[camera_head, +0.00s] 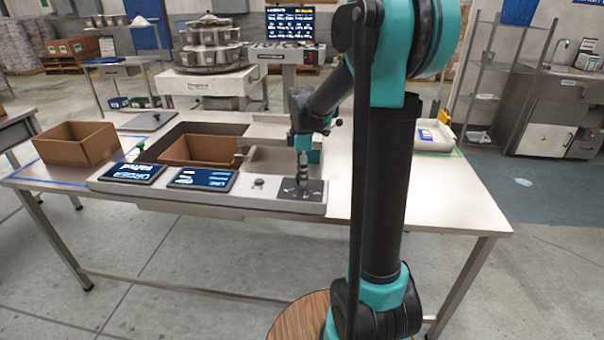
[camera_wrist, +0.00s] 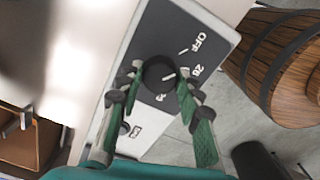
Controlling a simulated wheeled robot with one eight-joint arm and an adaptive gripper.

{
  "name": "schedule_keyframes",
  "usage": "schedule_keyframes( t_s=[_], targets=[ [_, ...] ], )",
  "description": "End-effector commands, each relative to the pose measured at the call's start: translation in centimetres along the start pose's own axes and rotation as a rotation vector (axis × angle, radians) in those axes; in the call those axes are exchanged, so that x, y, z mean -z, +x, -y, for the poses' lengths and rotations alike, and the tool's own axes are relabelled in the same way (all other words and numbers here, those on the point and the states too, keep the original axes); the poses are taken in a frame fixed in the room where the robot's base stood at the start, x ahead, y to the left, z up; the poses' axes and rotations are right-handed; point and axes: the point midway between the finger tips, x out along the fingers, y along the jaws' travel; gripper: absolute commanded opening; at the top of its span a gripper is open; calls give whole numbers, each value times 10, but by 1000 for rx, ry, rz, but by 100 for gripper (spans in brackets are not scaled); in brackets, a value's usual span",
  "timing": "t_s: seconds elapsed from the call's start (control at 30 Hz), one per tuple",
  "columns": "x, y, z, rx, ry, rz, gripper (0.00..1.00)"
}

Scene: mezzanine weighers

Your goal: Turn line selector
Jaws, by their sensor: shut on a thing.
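The line selector is a round dark knob (camera_wrist: 158,73) with a light pointer mark, on a dark plate (camera_wrist: 185,30) lettered "OFF" and with what looks like "2B"; a third label is partly hidden. In the wrist view the pointer aims to the right, roughly between the plate's labels. My gripper (camera_wrist: 156,82) has its two fingers on either side of the knob and is shut on it. In the head view my gripper (camera_head: 302,180) points down at the plate (camera_head: 314,190) on the right end of the grey console (camera_head: 240,198); there the knob is mostly hidden.
Two blue display screens (camera_head: 202,179) and a small button (camera_head: 258,183) lie left of the plate. A brown bin (camera_head: 198,150) sits in the recess behind, another bin (camera_head: 76,143) at the table's left. A white tray (camera_head: 434,136) stands at right. The table's front right is clear.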

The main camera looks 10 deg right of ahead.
Motion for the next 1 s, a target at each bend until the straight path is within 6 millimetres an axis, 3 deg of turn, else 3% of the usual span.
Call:
schedule_keyframes(
  t_s=[0.3,0.77,0.8,0.97,1.0],
  targets=[
    [0,0,0,-1,-97,0,6],
    [0,0,0,-1,-112,0,6],
    [0,0,0,-1,-112,0,36],
    [0,0,0,-1,-111,0,56],
    [0,0,0,0,-111,0,56]
  ],
)
